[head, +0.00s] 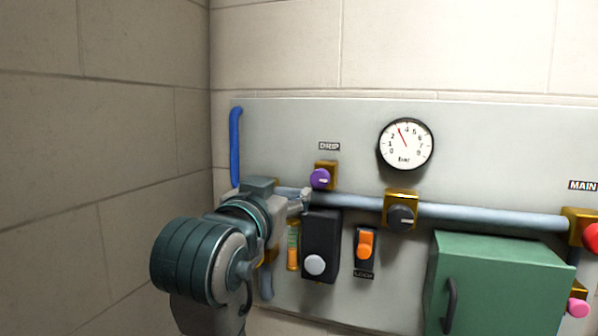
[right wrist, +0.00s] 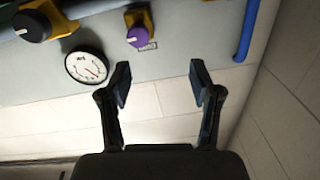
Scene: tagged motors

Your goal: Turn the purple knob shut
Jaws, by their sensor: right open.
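The purple knob (head: 320,179) sits on a brass-coloured valve block under the DRIP label (head: 329,146). A pale line marks its face. My right gripper (head: 301,201) is in front of the panel, just below and left of the knob in the head view. In the right wrist view the gripper (right wrist: 161,83) is open and empty, its two fingers well apart. There the purple knob (right wrist: 138,37) shows beyond the fingertips, a little left of the middle between them, and I see no contact. My left gripper is not in view.
A grey pipe (head: 460,214) runs along the panel past a black knob (head: 401,217). A gauge (head: 406,144) hangs above. A black box (head: 320,240), an orange switch (head: 365,245) and a green cabinet (head: 495,284) are lower. A blue pipe (head: 235,147) and brick wall lie left.

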